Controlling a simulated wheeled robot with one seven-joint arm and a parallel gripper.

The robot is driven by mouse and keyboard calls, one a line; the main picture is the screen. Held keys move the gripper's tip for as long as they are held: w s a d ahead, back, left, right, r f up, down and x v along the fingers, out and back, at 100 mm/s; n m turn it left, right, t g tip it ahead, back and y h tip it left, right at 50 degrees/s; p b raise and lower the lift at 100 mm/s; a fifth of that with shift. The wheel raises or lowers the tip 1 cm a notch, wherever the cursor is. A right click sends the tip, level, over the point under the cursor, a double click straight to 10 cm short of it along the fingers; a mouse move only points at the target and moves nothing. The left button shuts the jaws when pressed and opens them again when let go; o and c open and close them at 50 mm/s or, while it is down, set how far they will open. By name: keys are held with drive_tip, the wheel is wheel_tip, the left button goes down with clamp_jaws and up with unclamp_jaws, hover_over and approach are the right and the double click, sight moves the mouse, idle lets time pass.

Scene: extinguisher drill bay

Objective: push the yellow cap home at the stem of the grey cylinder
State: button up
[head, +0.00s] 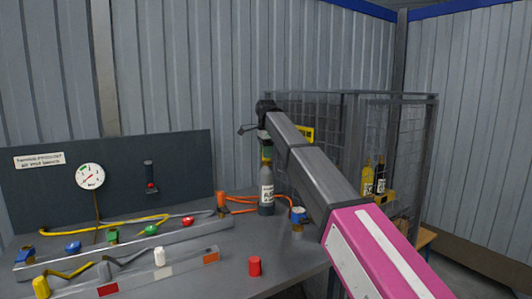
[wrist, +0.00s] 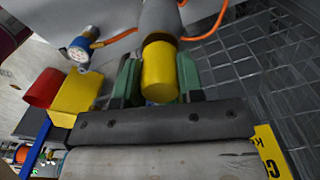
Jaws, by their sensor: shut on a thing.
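The grey cylinder (head: 266,197) stands upright on the bench, with a white label on its body. Its grey upper part also shows at the top of the wrist view (wrist: 160,16). The yellow cap (wrist: 160,72) is between the green fingers of my gripper (wrist: 158,66), which is shut on it. In the head view, the yellow cap (head: 267,152) sits in line above the cylinder's neck, just below my gripper (head: 265,146). The cap's far end meets the grey neck in the wrist view. The stem is hidden, so I cannot tell how deep the cap sits.
An orange hose (head: 240,200) runs behind the cylinder. A blue-and-white fitting (head: 298,214) stands to its right and a red cylinder (head: 255,266) in front. Racks with coloured caps (head: 150,230) fill the left. A mesh cage (head: 335,140) rises behind my arm.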

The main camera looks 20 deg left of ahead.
drive_tip(key=shift+f, duration=0.6)
idle(0.3)
drive_tip(key=o, duration=1)
wheel_tip(320, 180, up, 10)
drive_tip(key=shift+f, duration=0.1)
drive_tip(key=shift+r, duration=0.45)
